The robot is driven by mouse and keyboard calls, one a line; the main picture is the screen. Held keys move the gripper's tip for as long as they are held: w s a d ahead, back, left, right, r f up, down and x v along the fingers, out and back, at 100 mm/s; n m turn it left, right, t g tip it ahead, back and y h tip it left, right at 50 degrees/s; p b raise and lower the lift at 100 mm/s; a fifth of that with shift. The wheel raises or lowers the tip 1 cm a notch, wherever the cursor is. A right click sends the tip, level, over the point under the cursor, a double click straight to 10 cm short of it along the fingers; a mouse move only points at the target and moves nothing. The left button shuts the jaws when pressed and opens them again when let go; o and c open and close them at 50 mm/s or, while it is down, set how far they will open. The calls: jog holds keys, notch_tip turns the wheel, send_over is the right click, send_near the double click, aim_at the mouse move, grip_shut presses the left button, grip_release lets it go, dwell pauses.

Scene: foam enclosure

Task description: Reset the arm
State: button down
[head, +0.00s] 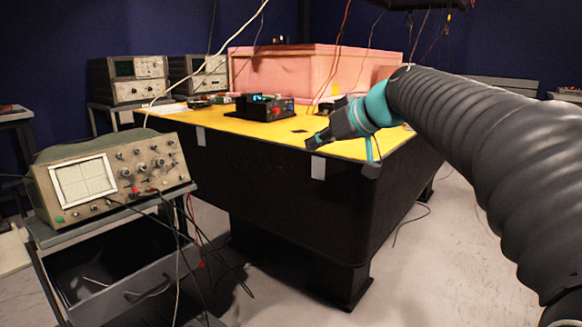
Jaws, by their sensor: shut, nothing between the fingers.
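My gripper (318,139) shows in the head view at the near right part of the table's yellow top (340,147). My arm reaches in from the right edge in a dark ribbed sleeve, with a teal wrist. Whether the fingertips touch the table's edge or hover over it I cannot tell.
A pink foam enclosure (285,70) stands at the back of the table. A small black device with red knobs (265,107) sits left of my gripper. An oscilloscope (110,178) stands on a cart at the left. Wires hang from above. Pale floor is clear at the front right.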

jog(key=s+d+f+m+g+h, duration=0.1)
jog(key=s+d+f+m+h, duration=0.1)
jog(key=s+f, duration=0.6)
jog(key=s+d+f+m+g+h, duration=0.1)
jog(key=s+d+f+m+h, duration=0.2)
jog(key=s+f, duration=0.6)
jog(key=s+d+f+m+h, duration=0.2)
jog(key=s+d+f, duration=0.3)
jog(key=s+f, duration=0.4)
jog(key=s+h, duration=0.1)
jog(key=s, duration=0.3)
jog(key=shift+s+d+g, duration=0.25)
jog(key=shift+g, duration=0.15)
